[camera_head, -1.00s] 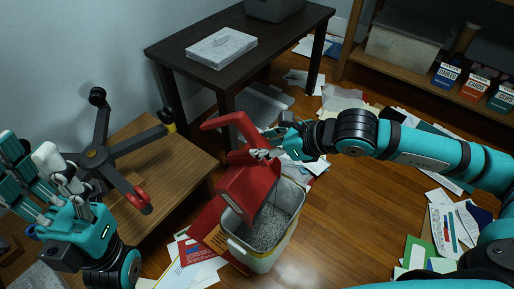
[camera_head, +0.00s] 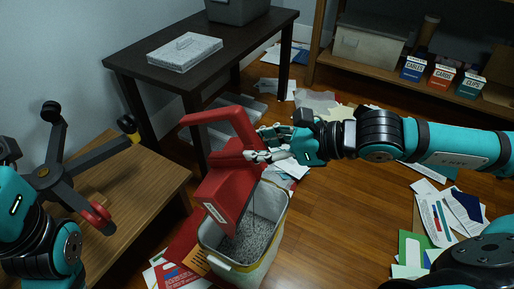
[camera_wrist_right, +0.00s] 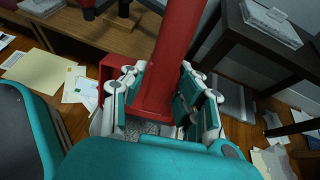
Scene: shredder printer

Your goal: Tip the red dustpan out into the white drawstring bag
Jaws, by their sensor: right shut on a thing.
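The red dustpan (camera_head: 225,192) hangs steeply tilted, its wide pan end down at the mouth of the white drawstring bag (camera_head: 262,266). My right gripper (camera_head: 258,152) is shut on the dustpan. In the right wrist view a red bar of the dustpan (camera_wrist_right: 168,75) runs between the fingers of the right gripper (camera_wrist_right: 165,100). The open, boxy bag has a yellow edge and holds grey shreds (camera_head: 245,241). The dustpan hides part of its opening, and I cannot tell whether they touch. My left arm shows at the left edge, with its fingers out of frame.
Papers litter the floor around the bag. Bare floor (camera_head: 330,225) lies to its right.

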